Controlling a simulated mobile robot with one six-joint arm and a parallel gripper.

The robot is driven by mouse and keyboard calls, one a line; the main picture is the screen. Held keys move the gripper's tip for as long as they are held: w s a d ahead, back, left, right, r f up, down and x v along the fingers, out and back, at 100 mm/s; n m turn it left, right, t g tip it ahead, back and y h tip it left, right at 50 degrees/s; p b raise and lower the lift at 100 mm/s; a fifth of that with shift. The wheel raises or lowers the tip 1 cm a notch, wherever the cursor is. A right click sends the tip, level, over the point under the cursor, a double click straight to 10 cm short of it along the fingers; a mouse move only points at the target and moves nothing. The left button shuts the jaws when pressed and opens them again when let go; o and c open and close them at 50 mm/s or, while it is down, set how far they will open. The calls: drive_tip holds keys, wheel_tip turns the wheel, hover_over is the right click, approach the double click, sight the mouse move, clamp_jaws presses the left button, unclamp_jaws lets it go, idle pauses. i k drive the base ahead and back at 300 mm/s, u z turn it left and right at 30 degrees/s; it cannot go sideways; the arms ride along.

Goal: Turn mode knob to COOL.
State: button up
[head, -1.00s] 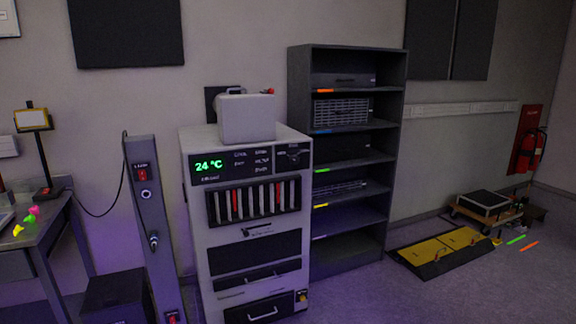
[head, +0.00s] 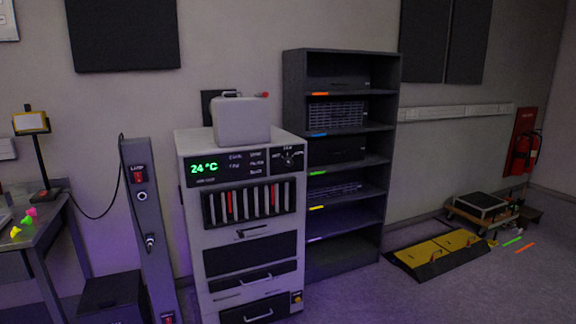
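The mode knob (head: 289,160) is a small dark dial with a light mark, at the upper right of the front panel of a white cabinet unit (head: 196,238). Small labels surround it, but they are too small to read, so I cannot tell which mode it points to. A green display (head: 204,168) to its left reads 24 °C. My gripper is not in view.
Yellow-black ramp plates (head: 438,252) lie on the floor at right.

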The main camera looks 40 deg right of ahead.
sight(288, 161)
drive_tip(key=z, duration=0.05)
drive_tip(key=i, duration=0.9)
